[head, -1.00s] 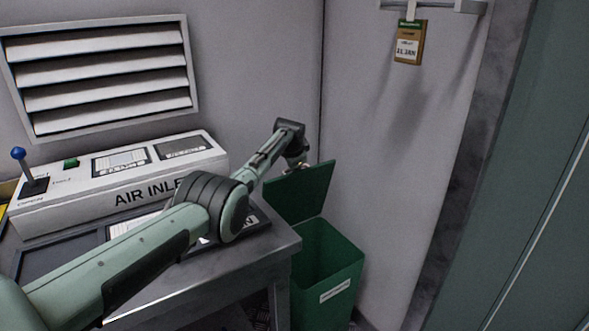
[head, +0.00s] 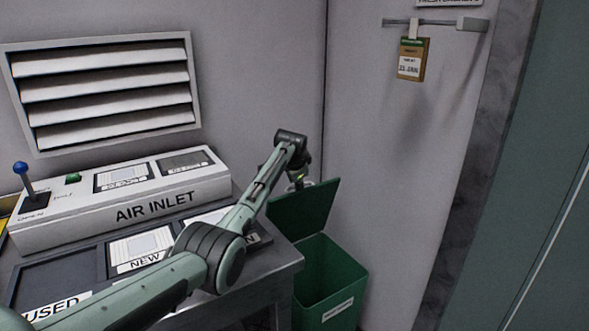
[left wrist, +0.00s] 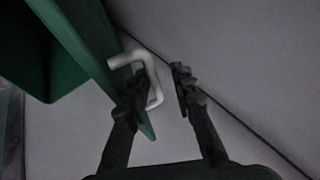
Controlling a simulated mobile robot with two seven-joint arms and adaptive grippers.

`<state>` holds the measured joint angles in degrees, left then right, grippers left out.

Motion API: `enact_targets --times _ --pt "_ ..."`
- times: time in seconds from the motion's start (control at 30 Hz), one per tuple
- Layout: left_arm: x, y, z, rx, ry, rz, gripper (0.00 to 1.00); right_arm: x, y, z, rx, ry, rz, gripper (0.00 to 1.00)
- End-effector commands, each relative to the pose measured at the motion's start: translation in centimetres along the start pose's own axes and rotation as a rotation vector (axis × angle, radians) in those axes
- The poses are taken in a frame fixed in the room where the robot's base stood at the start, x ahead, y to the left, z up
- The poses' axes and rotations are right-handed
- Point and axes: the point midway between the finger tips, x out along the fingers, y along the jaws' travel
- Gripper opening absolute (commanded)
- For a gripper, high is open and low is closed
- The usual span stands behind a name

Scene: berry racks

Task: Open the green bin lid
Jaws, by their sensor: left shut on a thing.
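The green bin (head: 347,281) stands on the floor at the right end of the bench, its dark inside showing. Its green lid (head: 308,209) is raised and stands tilted up at the back of the bin. My left gripper (head: 299,181) is at the lid's top edge, small and partly hidden by its own wrist. In the left wrist view, the lid (left wrist: 82,38) runs along the left finger. The pale bent handle (left wrist: 143,60) reaches in between the fingers of my left gripper (left wrist: 158,92), which is shut on it. My right gripper is in neither view.
The metal bench with an AIR INLET panel (head: 120,200) and trays stands left of the bin. A blue-knobbed lever (head: 26,183) is at its left end. Walls close in behind the lid. A tag (head: 411,62) hangs from a wall rail.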

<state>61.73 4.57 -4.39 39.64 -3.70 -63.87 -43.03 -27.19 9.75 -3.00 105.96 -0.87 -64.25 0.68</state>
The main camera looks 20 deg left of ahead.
Motion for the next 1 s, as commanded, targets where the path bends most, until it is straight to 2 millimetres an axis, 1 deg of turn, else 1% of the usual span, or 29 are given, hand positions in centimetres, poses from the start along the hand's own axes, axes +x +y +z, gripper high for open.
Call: enact_targets --times 0.03,0.3,0.43,0.5,0.63,1.0 --pt "-1.4 -1.0 -0.3 -0.002 0.008 -0.019 0.19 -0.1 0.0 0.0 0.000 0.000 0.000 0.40" --pt "-6.4 -0.8 -0.3 -0.003 0.009 -0.014 0.19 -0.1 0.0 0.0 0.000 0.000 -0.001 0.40" --pt "-8.3 -0.7 -0.3 -0.003 0.009 -0.012 0.19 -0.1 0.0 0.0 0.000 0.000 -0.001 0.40" --pt "-8.9 -0.6 -0.3 -0.003 0.008 -0.010 0.19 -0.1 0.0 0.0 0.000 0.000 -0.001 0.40" --pt "-9.5 -0.5 -0.3 -0.002 0.007 -0.008 0.19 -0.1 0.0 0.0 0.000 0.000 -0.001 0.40" --pt "-9.5 -0.5 -0.3 -0.002 0.007 -0.007 0.19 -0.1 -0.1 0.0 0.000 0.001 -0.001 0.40"
